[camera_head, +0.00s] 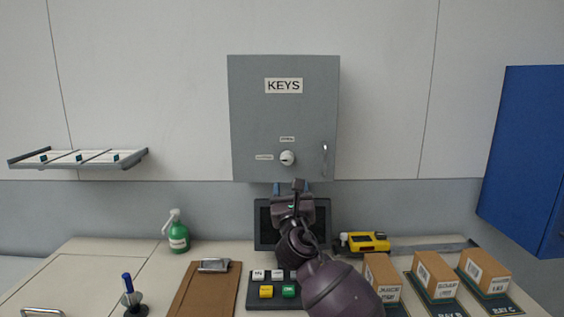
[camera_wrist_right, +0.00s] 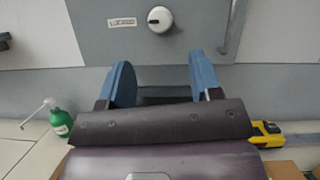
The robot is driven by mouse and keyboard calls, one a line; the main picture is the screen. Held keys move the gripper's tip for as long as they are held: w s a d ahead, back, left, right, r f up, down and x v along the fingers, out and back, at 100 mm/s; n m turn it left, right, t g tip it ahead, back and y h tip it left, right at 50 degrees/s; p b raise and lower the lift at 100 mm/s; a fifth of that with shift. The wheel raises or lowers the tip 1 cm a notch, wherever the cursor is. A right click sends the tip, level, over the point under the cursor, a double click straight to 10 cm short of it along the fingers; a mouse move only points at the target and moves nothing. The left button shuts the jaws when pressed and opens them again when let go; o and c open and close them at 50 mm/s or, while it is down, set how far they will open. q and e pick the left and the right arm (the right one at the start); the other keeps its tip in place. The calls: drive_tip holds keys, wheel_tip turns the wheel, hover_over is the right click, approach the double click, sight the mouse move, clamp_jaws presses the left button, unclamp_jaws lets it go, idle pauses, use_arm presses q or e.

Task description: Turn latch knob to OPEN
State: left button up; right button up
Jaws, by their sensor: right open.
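The latch knob (camera_head: 287,158) is round and white on the front of the grey KEYS cabinet (camera_head: 260,120). It also shows in the right wrist view (camera_wrist_right: 160,19). A dark mark on the knob's left side faces the label reading LOCKED (camera_wrist_right: 121,22). A small label (camera_head: 287,139) above the knob is too small to read. My right gripper (camera_head: 291,187) is just below the knob, and its blue fingers are open. In the right wrist view the fingers (camera_wrist_right: 162,75) stand apart with nothing between them, and the knob lies beyond them. My left gripper is out of view.
A vertical handle (camera_head: 324,160) is right of the knob. Below are a dark screen (camera_head: 262,225), a keypad (camera_head: 262,303), a clipboard (camera_head: 205,290), a green bottle (camera_head: 178,236), a yellow tool (camera_head: 367,242) and boxes (camera_head: 434,275). A blue cabinet (camera_head: 525,160) hangs at right.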

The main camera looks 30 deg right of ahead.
sight(287, 161)
drive_tip(key=p+x, duration=0.1)
drive_tip(key=x, duration=0.8)
drive_tip(key=shift+w, duration=0.25)
drive_tip(key=shift+x, duration=0.8)
drive_tip(key=c, duration=0.8)
